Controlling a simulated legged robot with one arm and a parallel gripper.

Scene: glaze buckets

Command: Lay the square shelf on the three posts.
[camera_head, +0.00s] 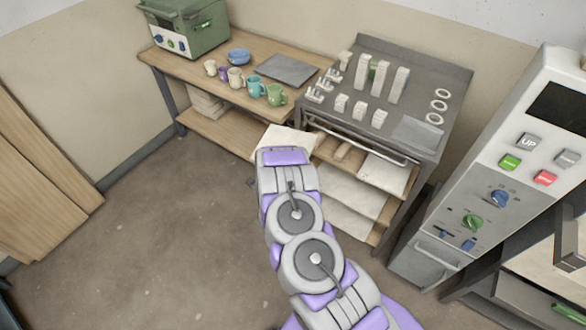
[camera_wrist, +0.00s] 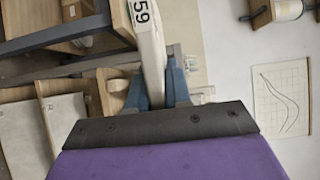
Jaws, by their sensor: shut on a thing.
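My gripper (camera_wrist: 156,80) shows blue fingers in the wrist view, shut on a pale slab (camera_wrist: 147,45) seen nearly edge-on with a "59" label. This looks like the square shelf. In the head view a pale slab (camera_head: 290,141) shows beyond the end of my arm, by the front left corner of the metal table; the fingers are hidden there. Short pale posts (camera_head: 360,109) stand in front. I cannot tell which three posts are meant.
The metal table (camera_head: 455,85) also holds white rings (camera_head: 437,105), small pale pieces (camera_head: 318,92) and a grey sheet (camera_head: 418,134). The wooden table (camera_head: 170,64) at left bears mugs (camera_head: 256,86) and a green oven (camera_head: 188,25). A control cabinet (camera_head: 500,180) stands at right. Floor at left is clear.

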